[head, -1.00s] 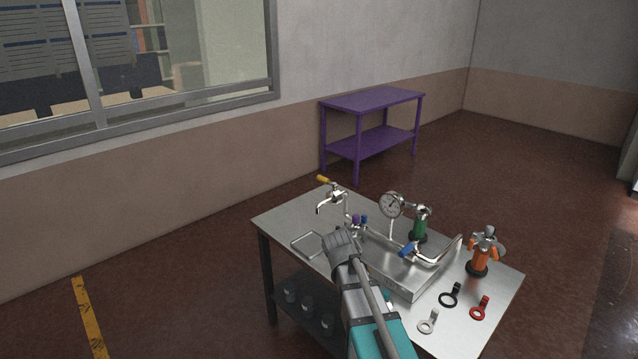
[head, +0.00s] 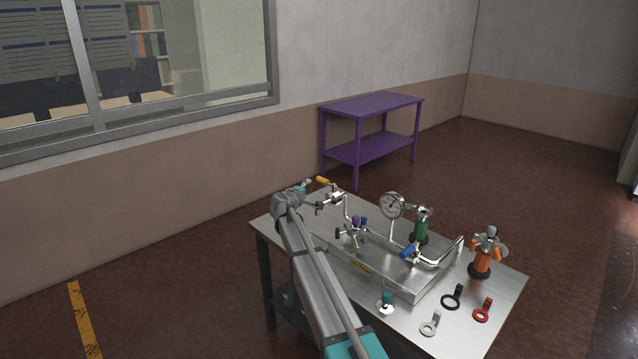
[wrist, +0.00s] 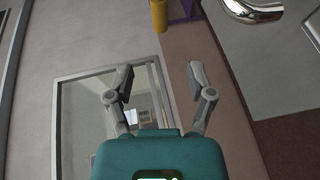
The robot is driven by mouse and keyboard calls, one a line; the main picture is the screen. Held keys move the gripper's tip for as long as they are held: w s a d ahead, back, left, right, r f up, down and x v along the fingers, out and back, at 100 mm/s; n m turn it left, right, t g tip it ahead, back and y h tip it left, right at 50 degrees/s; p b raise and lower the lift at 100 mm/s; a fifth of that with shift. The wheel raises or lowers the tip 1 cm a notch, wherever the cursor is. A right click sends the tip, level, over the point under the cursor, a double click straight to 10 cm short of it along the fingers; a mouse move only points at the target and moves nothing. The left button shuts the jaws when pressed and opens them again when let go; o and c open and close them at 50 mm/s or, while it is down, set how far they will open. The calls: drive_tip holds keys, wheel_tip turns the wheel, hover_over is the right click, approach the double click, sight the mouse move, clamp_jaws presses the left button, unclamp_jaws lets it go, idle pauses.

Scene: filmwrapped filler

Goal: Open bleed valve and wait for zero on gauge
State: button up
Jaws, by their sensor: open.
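A yellow-handled valve (head: 323,181) is at the left end of the metal piping on the bench. Its yellow handle (wrist: 159,14) shows in the wrist view beyond my fingertips, roughly in line with the gap between them. My gripper (wrist: 160,78) is open and empty, apart from the handle; in the head view it is beside the left end of the piping, partly hidden by my arm. A shiny spout (wrist: 255,8) is at the top right of the wrist view. The round gauge (head: 392,205) stands upright mid-bench; its reading is too small to tell. A blue-handled valve (head: 410,251) is further right.
The steel bench (head: 500,290) carries a green-bodied fitting (head: 420,224), an orange fitting (head: 482,256), and grey (head: 430,323), black (head: 452,297) and red (head: 482,311) ring tags. A purple table (head: 372,103) stands behind. Purple and blue knobs (head: 357,222) rise near my arm.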

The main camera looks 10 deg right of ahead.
sight(320, 181)
drive_tip(key=shift+d, duration=0.1)
drive_tip(key=b+x, duration=0.2)
drive_tip(key=x, duration=1.1)
drive_tip(key=shift+w+d+f, duration=0.15)
drive_tip(key=shift+w+d, duration=0.1)
drive_tip(key=shift+w, duration=0.05)
clamp_jaws()
idle(0.4)
